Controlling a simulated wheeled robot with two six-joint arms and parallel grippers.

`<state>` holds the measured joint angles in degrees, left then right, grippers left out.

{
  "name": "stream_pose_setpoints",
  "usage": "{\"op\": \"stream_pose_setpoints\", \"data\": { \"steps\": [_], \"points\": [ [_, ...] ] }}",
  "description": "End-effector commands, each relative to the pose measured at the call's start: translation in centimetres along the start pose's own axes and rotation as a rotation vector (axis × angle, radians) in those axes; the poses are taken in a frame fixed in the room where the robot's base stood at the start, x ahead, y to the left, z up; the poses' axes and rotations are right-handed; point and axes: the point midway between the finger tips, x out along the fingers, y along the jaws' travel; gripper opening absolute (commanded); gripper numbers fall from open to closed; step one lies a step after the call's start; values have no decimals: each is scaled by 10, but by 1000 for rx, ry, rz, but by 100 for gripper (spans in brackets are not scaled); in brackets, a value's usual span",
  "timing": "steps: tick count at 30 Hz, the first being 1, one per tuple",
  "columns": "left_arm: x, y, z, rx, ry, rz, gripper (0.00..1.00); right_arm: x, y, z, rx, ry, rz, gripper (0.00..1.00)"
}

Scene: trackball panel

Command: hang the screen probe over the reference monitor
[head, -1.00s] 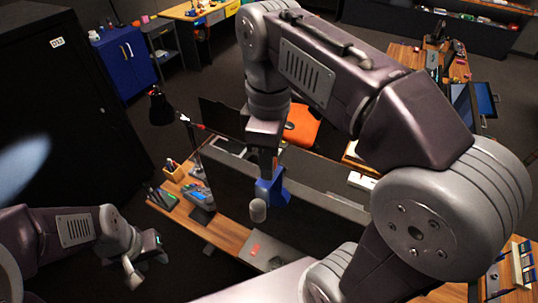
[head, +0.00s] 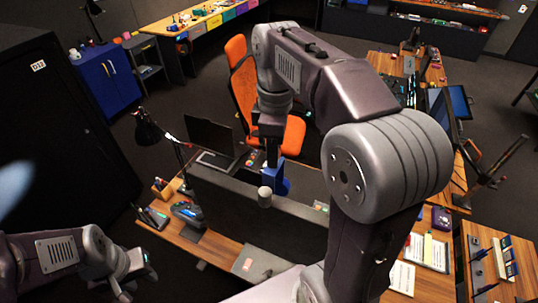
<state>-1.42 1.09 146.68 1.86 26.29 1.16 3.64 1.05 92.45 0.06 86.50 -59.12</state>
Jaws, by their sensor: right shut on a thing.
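The screen probe (head: 279,180) is a blue body with a short grey cylinder hanging at its near side. My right gripper (head: 272,158) is shut on it, reaching down from above. The wide dark screen I take as the reference monitor (head: 235,212) stands on the desk with its back towards me. The probe is at the monitor's top edge, with the grey cylinder on the near side in the picture. I cannot tell whether it touches the edge. My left gripper (head: 134,276) is at the lower left, empty, with its fingers apart, away from the monitor.
A black desk lamp (head: 150,130) and a smaller dark screen (head: 209,134) stand left of and behind the monitor. An orange chair (head: 243,88) is behind the desk. A grey box (head: 258,264) lies on the near desk edge. A black cabinet (head: 50,130) stands at the left.

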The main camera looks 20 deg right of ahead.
Motion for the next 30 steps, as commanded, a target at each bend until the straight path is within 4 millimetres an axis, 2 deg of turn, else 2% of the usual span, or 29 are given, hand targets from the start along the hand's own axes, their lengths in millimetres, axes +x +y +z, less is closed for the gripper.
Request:
{"op": "stream_pose_setpoints", "data": {
  "steps": [3, 14, 30],
  "points": [
    [-8, 0, -1, 0, 0, 0, 36, -3, 11, 4, 2, 0, 0, 0],
    [-13, 0, -1, 0, 0, 0, 36, -1, 37, 10, 1, 0, 1, 0],
    [26, 0, 3, 0, 0, 0, 36, 47, 37, 10, 0, 0, 1, 0]
  ]
}}
